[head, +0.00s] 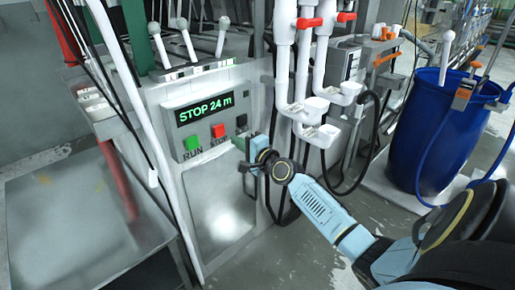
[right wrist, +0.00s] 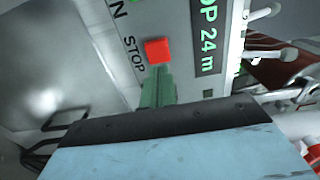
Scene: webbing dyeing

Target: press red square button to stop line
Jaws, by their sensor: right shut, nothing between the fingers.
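The red square button (head: 218,131) sits on the grey control panel (head: 169,127), below a display (head: 205,108) that reads "STOP 24 m". A green square button (head: 192,142) marked RUN is to its left, and a black button (head: 241,121) is to its right. My right gripper (head: 248,167) is in front of the panel, below and right of the red button. In the right wrist view the shut green fingers (right wrist: 159,88) point at the red button (right wrist: 158,50), their tips at its lower edge. I cannot tell whether they touch it. My left gripper is out of view.
White pipes with red valve handles (head: 307,22) stand right of the panel. A blue barrel (head: 436,128) stands further right. Levers with white knobs (head: 188,38) rise above the panel. A metal table (head: 84,222) is at the left.

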